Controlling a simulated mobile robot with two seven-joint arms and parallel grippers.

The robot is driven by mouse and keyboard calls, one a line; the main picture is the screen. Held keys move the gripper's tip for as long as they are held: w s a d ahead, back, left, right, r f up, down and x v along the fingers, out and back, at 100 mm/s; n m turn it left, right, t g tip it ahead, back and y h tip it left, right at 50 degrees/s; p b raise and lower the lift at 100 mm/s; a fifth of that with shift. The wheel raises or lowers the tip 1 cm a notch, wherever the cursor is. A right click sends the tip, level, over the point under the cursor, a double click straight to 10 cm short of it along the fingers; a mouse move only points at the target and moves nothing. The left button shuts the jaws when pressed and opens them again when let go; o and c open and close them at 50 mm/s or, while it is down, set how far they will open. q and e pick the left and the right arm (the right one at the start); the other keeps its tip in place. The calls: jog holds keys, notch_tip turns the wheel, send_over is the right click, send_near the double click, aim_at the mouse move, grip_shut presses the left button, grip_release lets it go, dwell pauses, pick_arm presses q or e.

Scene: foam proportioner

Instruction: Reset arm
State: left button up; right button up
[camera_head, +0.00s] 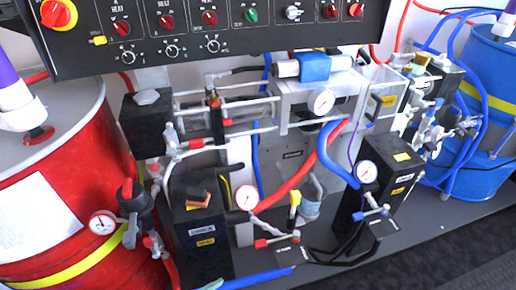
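Neither my left nor my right gripper shows in the head view, and no part of my arms can be made out. The foam proportioner (290,100) fills the middle of the view, with metal cylinders, a blue block (315,67) and a round gauge (321,101). A black control panel (230,22) runs across the top. It carries a red knob on yellow (57,13), several small red knobs and a green knob (251,15).
A red drum (95,150) stands at the left and a blue drum (490,70) at the right. Black boxes (203,225) (378,180) with gauges, valves and red and blue hoses (310,172) crowd the space between. The grey base's front edge (420,235) is mostly bare at lower right.

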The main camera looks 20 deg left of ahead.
pick_arm(q)
notch_tip(320, 180, up, 12)
jog(key=s+a+p, duration=0.1)
jog(key=a+p, duration=0.1)
jog(key=p, duration=1.1)
jog(key=shift+a+y+p, duration=0.35)
jog(key=shift+y, duration=0.05)
pick_arm(e)
notch_tip(320, 180, up, 12)
jog(key=s+d, duration=0.1)
jog(key=d, duration=0.1)
jog(key=shift+s+d+f+m+h, duration=0.25)
jog(key=shift+d+m+h, duration=0.05)
jog(key=shift+d+h, duration=0.1)
